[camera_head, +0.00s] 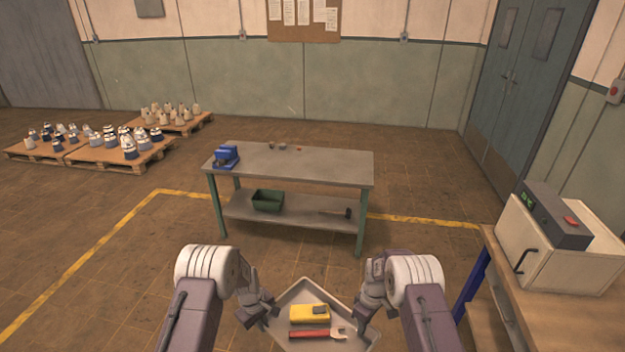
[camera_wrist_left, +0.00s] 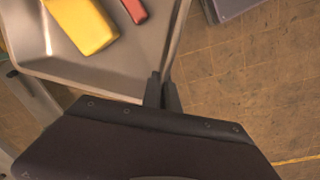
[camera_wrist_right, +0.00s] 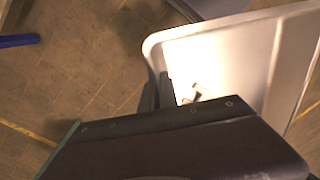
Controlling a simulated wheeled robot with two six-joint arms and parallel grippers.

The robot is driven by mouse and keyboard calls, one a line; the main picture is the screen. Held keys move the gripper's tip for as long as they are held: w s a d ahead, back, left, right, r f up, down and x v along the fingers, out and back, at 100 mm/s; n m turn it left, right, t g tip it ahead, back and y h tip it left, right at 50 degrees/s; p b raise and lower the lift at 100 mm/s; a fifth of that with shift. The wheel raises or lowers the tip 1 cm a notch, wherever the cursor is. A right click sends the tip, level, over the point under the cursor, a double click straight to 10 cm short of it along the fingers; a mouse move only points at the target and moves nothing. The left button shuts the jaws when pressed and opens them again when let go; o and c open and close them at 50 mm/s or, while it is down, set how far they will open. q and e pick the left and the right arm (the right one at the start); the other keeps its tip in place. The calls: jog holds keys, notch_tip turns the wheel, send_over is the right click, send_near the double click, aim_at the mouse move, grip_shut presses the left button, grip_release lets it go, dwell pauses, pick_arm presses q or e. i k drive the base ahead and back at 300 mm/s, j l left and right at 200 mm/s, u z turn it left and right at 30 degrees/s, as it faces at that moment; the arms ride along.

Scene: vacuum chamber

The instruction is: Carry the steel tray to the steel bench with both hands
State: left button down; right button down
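The steel tray (camera_head: 306,292) is in front of me at the bottom of the head view, held above the floor. A yellow device (camera_head: 309,314) and a red-handled wrench (camera_head: 310,334) lie in it. My left gripper (camera_head: 270,306) is shut on the tray's left rim; the left wrist view shows its fingers (camera_wrist_left: 162,90) on both sides of the edge. My right gripper (camera_head: 362,308) is shut on the right rim, its fingers (camera_wrist_right: 157,90) at the edge in the right wrist view. The steel bench (camera_head: 310,169) stands ahead, apart from the tray.
A blue vise (camera_head: 226,156) sits on the bench's left end, small parts (camera_head: 283,147) at its back; its front middle and right are clear. A green bin (camera_head: 268,200) is on the lower shelf. A wooden table with a cream machine (camera_head: 558,240) stands at right. Pallets (camera_head: 118,160) are far left.

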aim_at(310, 162)
jog(key=i, duration=3.4)
jog(key=i+l+u, duration=0.15)
jog(key=i, duration=0.7)
